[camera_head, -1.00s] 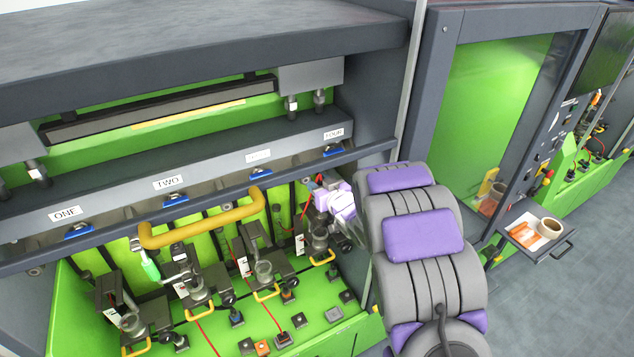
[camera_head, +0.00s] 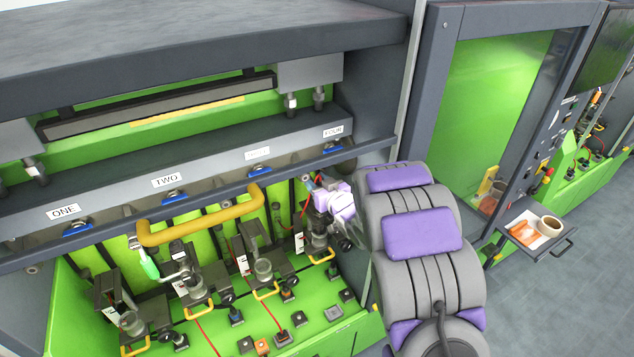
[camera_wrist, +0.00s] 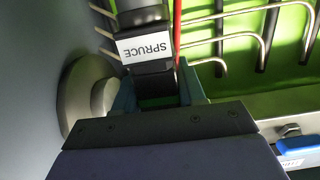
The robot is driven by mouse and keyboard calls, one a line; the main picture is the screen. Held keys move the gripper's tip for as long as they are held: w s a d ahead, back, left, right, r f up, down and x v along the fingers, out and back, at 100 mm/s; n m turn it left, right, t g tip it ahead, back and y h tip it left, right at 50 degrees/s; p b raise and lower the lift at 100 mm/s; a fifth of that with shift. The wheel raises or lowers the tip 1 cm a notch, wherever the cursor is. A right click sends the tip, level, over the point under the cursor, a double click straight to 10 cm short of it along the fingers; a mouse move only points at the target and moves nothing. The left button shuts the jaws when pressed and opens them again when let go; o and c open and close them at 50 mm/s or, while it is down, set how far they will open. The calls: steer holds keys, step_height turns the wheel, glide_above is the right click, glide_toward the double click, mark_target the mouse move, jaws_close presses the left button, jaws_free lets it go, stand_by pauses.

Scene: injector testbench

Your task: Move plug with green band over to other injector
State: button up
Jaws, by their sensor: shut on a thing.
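My gripper (camera_head: 318,190) is in the station under the FOUR label, at the upper part of the rightmost injector (camera_head: 319,240). In the wrist view my gripper (camera_wrist: 160,92) has its two teal fingers closed around a dark plug (camera_wrist: 156,84), mostly hidden between them. A dark green patch shows between the fingers; I cannot tell whether it is the plug's band. A black block with an upside-down SPRUCE label (camera_wrist: 146,47) is right beyond the fingers; contact cannot be told. The neighbouring injector (camera_head: 264,268) stands to the left.
A red cable (camera_wrist: 177,30) runs beside the labelled block. A yellow curved bar (camera_head: 205,228) spans the bay left of my gripper. A grey rail (camera_head: 200,205) crosses above the injectors. Several sockets sit on the green floor (camera_head: 300,300). Thin metal pipes (camera_wrist: 225,66) are close by.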

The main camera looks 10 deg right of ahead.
steer(key=o, duration=1.1)
